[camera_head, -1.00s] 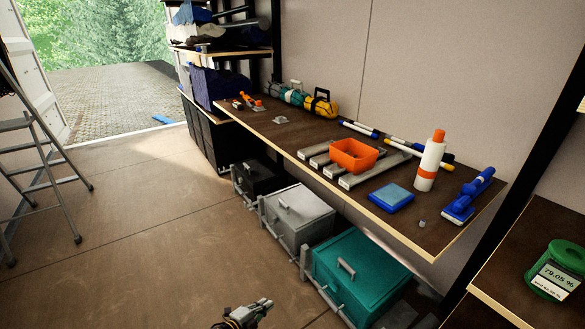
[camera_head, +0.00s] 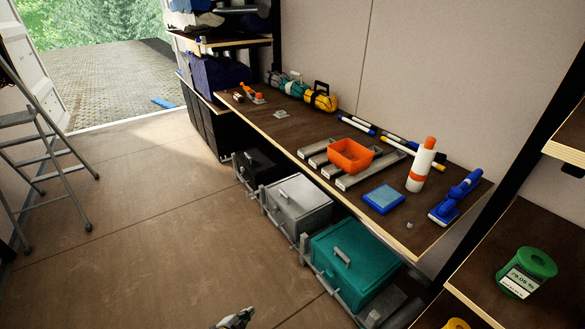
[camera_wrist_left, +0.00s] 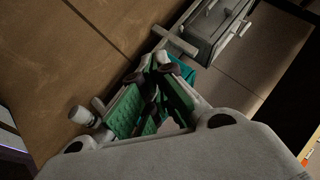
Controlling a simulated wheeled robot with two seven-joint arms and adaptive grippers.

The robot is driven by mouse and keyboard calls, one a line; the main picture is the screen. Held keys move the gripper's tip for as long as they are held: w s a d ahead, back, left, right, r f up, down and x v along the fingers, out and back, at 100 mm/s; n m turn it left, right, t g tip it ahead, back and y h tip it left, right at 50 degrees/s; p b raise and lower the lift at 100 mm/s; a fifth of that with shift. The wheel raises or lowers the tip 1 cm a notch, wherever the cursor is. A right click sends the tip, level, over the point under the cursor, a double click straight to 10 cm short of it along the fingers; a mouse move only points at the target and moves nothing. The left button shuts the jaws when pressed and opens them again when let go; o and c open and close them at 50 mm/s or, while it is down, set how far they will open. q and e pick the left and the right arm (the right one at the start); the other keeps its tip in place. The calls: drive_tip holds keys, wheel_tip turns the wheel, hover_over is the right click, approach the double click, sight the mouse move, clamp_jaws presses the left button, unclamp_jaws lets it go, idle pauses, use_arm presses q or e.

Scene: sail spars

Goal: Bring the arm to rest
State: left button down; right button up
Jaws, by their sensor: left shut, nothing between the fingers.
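My left gripper (camera_head: 248,314) shows at the bottom edge of the head view, low over the floor and in front of the teal box. Its fingers are shut with nothing between them. In the left wrist view the left gripper (camera_wrist_left: 162,70) has its green-padded fingers together at the tips, with a grey box and its frame beyond them. The rest of the left arm is cut off by the frame edge in the head view. My right gripper is in neither view.
A workbench (camera_head: 255,118) carries an orange bin (camera_head: 350,157), a white bottle (camera_head: 421,165), a blue sponge (camera_head: 383,199) and rolled bags. Under it stand a grey box (camera_head: 297,206) and a teal box (camera_head: 354,258). A ladder (camera_head: 45,150) stands left. The floor (camera_head: 130,240) between is clear.

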use_arm(q)
drive_tip(key=s+a+r+n+g+y+p, duration=0.1)
drive_tip(key=s+a+n+g+p, duration=0.1)
drive_tip(key=s+p, duration=0.5)
drive_tip(key=s+a+r+n+g+y+p, duration=0.1)
drive_tip(key=s+n+p, duration=0.5)
drive_tip(key=s, duration=1.4)
drive_tip(key=s+a+r+n+g+y+p, duration=0.1)
drive_tip(key=s+a+n+g+p, duration=0.3)
drive_tip(key=s+p, duration=0.5)
drive_tip(key=s+a+g+y, duration=0.1)
drive_tip(key=s+g, duration=0.1)
drive_tip(key=s, duration=0.3)
drive_tip(key=shift+r, duration=0.3)
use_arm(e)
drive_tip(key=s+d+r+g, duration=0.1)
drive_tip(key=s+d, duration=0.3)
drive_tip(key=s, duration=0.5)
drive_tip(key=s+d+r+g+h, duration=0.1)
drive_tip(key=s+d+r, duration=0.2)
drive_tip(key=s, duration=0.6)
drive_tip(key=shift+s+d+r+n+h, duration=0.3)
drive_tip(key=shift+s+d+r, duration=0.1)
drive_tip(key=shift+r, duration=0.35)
use_arm(q)
drive_tip(key=shift+s+f, duration=0.1)
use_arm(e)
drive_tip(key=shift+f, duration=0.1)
